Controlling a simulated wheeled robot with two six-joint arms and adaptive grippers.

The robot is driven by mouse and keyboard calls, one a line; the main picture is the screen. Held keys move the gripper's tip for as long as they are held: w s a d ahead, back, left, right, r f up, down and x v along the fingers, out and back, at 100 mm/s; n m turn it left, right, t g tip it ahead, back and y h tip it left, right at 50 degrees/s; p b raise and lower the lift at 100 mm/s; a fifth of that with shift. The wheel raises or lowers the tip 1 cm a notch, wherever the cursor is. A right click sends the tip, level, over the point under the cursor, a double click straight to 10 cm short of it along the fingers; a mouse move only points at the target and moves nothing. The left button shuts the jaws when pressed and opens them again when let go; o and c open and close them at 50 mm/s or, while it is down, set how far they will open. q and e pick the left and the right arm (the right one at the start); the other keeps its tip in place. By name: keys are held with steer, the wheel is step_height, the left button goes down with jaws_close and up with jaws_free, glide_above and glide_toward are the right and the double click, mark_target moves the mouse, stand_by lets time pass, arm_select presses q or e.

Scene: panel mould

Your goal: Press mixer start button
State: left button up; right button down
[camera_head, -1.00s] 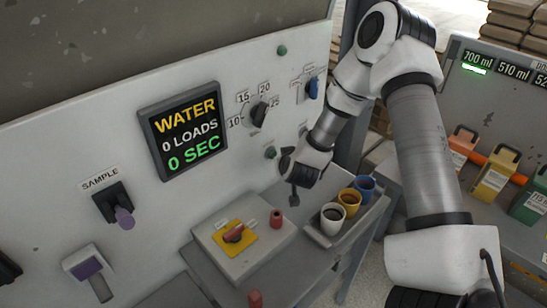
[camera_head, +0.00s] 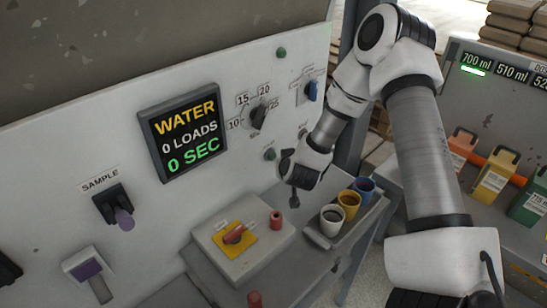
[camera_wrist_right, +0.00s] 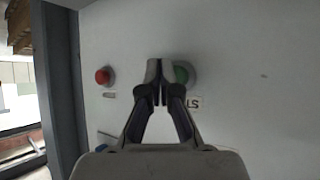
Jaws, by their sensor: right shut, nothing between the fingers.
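My right gripper (camera_head: 295,203) hangs in front of the white panel, with its fingers together and empty. In the right wrist view the shut fingertips (camera_wrist_right: 160,68) partly cover a green button (camera_wrist_right: 182,73) on the panel. Whether they touch it cannot be told. A red button (camera_wrist_right: 103,76) sits to the left of it, apart from the fingers. In the head view a green button (camera_head: 270,154) shows just left of the gripper, and another (camera_head: 281,52) sits higher up. No mixer label is readable. My left gripper is out of view.
The display (camera_head: 183,130) reads WATER, 0 LOADS, 0 SEC. A dial (camera_head: 259,117) and a blue knob (camera_head: 312,91) are above the gripper. Below are a box with a red rotary switch (camera_head: 237,233) on yellow and a tray of cups (camera_head: 333,219).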

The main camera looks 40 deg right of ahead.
stand_by(0.3)
steer(key=shift+w, duration=0.45)
